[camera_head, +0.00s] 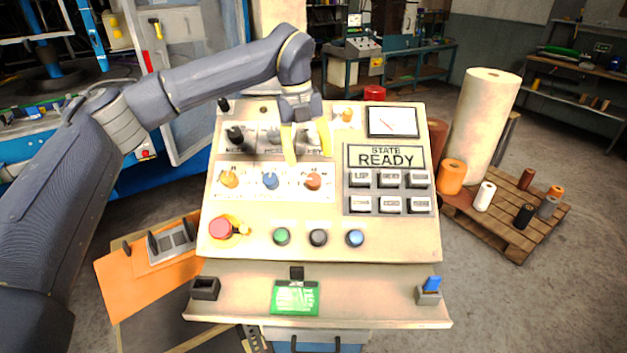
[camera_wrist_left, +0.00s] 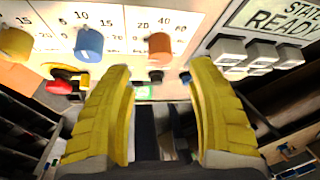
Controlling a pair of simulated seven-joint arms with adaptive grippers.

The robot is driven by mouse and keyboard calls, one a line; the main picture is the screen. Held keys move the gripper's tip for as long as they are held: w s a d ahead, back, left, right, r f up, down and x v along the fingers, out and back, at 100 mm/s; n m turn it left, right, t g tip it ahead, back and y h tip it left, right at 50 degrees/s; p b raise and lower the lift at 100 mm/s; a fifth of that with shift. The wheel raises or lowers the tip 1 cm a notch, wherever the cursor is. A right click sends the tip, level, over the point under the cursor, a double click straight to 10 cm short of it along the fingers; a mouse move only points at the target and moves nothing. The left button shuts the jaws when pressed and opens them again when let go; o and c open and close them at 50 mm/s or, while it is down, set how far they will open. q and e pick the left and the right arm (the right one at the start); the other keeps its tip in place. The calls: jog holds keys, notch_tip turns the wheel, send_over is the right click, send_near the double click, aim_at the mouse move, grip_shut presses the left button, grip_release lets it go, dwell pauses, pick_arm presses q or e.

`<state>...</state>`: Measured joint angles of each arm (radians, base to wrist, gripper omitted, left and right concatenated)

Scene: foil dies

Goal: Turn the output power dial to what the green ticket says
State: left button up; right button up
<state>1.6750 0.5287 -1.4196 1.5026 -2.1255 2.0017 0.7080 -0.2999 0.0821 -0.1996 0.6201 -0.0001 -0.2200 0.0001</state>
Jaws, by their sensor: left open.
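My left gripper (camera_head: 308,150) is open and empty, its yellow fingers over the upper part of the console (camera_head: 230,249). In the left wrist view the gripper (camera_wrist_left: 158,68) points at the red-orange dial (camera_wrist_left: 160,46), which is not between the fingers. That dial (camera_head: 313,181) is rightmost in a row with a blue dial (camera_head: 270,181) and an orange dial (camera_head: 229,179). I cannot read which is output power. The green ticket (camera_head: 296,300) hangs on the lower ledge under a dark clip; its writing is too small to read. My right gripper is out of view.
A red push button (camera_head: 221,228) and green, black and blue buttons sit below the dials. Grey keys (camera_head: 390,204) and a READY sign (camera_head: 386,158) are to the right. Black selector knobs (camera_head: 236,136) sit above the dials, partly behind the fingers. Free room lies in front of the console.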

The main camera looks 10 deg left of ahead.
aim_at(313, 175)
pick_arm(q)
jog(key=f, duration=0.5)
jog(key=d+f, duration=0.1)
jog(key=f, duration=0.2)
jog(key=shift+w+d+f, duration=0.1)
jog(key=shift+w+f, duration=0.1)
jog(key=shift+w, duration=0.05)
grip_shut()
